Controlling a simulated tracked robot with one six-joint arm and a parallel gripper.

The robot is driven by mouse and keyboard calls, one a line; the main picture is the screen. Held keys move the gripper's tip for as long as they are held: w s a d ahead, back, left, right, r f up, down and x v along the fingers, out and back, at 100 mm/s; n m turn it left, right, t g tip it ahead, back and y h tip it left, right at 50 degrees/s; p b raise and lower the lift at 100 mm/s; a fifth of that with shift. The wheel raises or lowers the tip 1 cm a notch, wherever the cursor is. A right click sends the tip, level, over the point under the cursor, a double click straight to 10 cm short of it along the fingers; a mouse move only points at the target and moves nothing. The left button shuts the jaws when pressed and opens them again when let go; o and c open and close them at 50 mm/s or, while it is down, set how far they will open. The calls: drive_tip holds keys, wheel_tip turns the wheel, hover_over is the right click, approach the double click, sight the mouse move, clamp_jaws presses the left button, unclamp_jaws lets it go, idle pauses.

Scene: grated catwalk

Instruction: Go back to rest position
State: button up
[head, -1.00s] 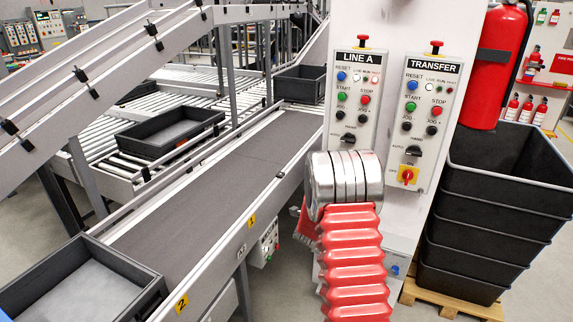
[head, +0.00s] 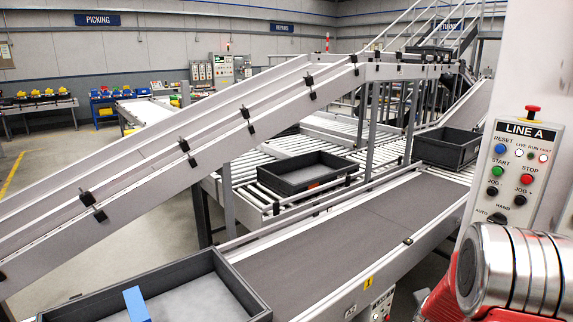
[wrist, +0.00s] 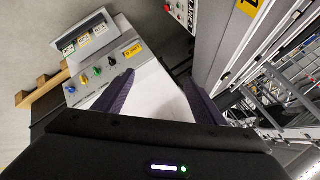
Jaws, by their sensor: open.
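My gripper (wrist: 157,82) shows in the wrist view with its two purple fingers spread apart. Nothing shows held between them. Beyond them is a white cabinet surface, with a grey panel of coloured knobs (wrist: 105,70) to the upper left. I cannot tell how far the fingers are from that surface.
A LINE A control panel (head: 520,170) stands at the right, close to my arm. A grey belt conveyor (head: 350,235) crosses the front. Black totes (head: 305,172) sit on rollers behind. An open tote (head: 240,280) with a blue block (head: 136,303) is at the lower left. Open floor lies at far left.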

drive_tip(key=s+a+r+n+g+y, duration=0.2)
drive_tip(key=s+a+r+n, duration=0.3)
drive_tip(key=s+a, duration=0.35)
drive_tip(key=s+a+r+n+g+y, duration=0.25)
drive_tip(key=s+a+r+n, duration=0.25)
drive_tip(key=s+a, duration=0.3)
drive_tip(key=s+a+r+n+t, duration=0.1)
drive_tip(key=s+a+r+n, duration=0.2)
drive_tip(key=s+a+r, duration=0.2)
drive_tip(key=s+a+r+n+t, duration=0.1)
drive_tip(key=s+a+r+n, duration=0.2)
drive_tip(key=s+a+r, duration=0.3)
drive_tip(key=s+r, duration=0.4)
drive_tip(key=s, duration=0.1)
drive_tip(key=shift+s+a+n, duration=0.25)
drive_tip(key=shift+s+n, duration=0.15)
drive_tip(key=shift+c, duration=0.3)
idle(0.6)
